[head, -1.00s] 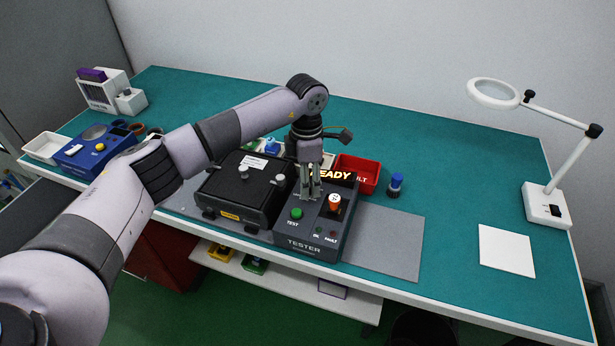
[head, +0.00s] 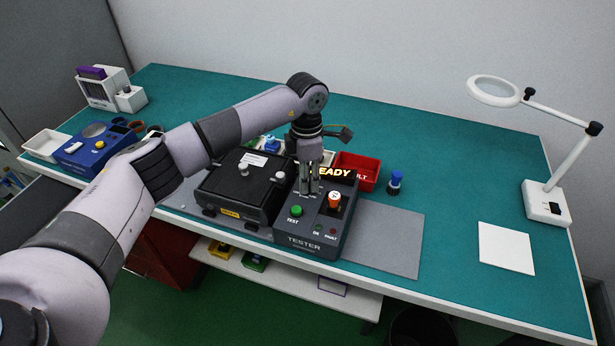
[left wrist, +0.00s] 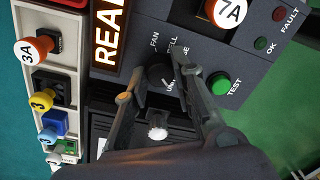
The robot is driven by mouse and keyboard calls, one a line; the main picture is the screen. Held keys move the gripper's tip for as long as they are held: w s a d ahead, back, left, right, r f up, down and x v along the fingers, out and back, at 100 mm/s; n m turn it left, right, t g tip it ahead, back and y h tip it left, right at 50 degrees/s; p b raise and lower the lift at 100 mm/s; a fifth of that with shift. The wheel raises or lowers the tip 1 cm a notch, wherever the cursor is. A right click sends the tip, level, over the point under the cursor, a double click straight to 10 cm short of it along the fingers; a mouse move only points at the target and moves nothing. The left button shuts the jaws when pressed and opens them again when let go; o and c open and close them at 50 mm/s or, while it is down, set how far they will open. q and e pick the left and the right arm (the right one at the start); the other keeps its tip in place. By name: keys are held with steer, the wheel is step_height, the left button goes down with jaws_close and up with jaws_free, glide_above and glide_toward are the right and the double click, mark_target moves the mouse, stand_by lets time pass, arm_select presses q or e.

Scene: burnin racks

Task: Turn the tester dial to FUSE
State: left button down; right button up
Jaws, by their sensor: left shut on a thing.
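The dark grey tester (head: 312,238) stands near the table's front edge, with a lit READY display (head: 338,173), partly covered in the head view. Its small black dial (left wrist: 160,74) sits among printed labels in the left wrist view; FAN and CELL are readable, others are partly covered. I cannot tell which label the dial points to. My left gripper (head: 309,192) points down over the tester, its fingers shut on the dial from both sides; they hide the dial in the head view. The green TEST button (left wrist: 218,83) is beside one finger. My right gripper is not in view.
An orange-topped 7A fuse (head: 334,198) stands on the tester close to the gripper. A black case (head: 240,190) is directly left. A red bin (head: 352,160) and a blue-capped item (head: 395,182) are behind. The grey mat (head: 385,240) right of the tester is clear.

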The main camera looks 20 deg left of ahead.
arm_select(q)
steer(key=shift+n, duration=0.4)
steer(key=shift+n+b, duration=0.6)
steer(key=shift+n, duration=0.5)
steer(key=n+b, duration=0.1)
steer(key=n, duration=0.3)
steer(key=n+b, duration=0.1)
steer(key=n, duration=0.4)
steer(key=shift+t, duration=0.3)
steer(key=shift+s+n+b, duration=0.1)
steer(key=shift+n+b, duration=0.4)
steer(key=shift+n, duration=1.4)
steer(key=c, duration=1.3)
jaws_free()
steer(key=shift+c, duration=0.2)
